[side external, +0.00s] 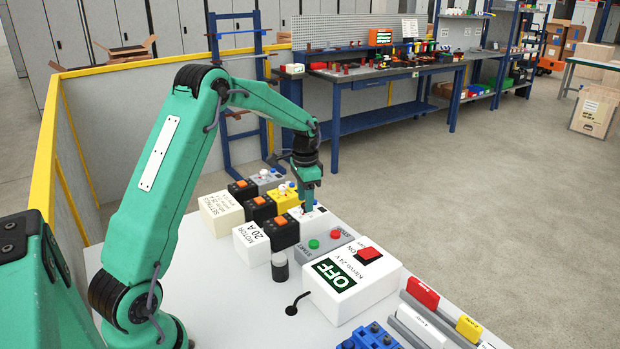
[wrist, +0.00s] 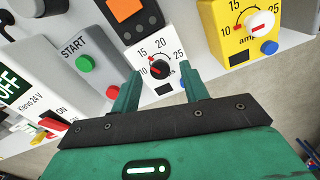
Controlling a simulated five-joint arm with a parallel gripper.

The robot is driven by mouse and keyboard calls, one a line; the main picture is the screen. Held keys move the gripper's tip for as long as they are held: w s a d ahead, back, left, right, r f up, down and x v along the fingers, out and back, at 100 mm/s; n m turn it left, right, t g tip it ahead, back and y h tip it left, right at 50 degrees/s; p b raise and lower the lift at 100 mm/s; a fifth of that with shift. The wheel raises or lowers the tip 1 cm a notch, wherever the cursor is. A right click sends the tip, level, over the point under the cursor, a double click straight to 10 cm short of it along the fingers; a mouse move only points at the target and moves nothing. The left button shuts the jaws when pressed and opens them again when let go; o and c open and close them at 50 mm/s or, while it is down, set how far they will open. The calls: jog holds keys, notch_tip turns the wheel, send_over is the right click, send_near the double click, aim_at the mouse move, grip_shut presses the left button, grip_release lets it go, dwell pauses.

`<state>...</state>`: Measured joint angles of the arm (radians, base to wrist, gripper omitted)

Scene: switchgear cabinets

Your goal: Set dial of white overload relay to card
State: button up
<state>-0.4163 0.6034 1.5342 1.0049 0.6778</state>
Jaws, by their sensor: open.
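The white overload relay (wrist: 158,70) faces me in the wrist view. The card on a white block (side external: 252,244) reads MOTOR 20 A.
A yellow relay (wrist: 252,30) with a white knob and blue button stands beside the white one. A grey START/STOP box (side external: 325,242) is on the other side. A white box (side external: 352,285) shows OFF and a red button. Another lettered block (side external: 221,213) stands behind.

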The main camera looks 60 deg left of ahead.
jog(key=shift+f, duration=0.35)
grip_shut()
jog(key=shift+m, duration=0.5)
jog(key=m, duration=0.4)
jog(key=shift+m, duration=0.3)
jog(key=m, duration=0.6)
dwell(0.4)
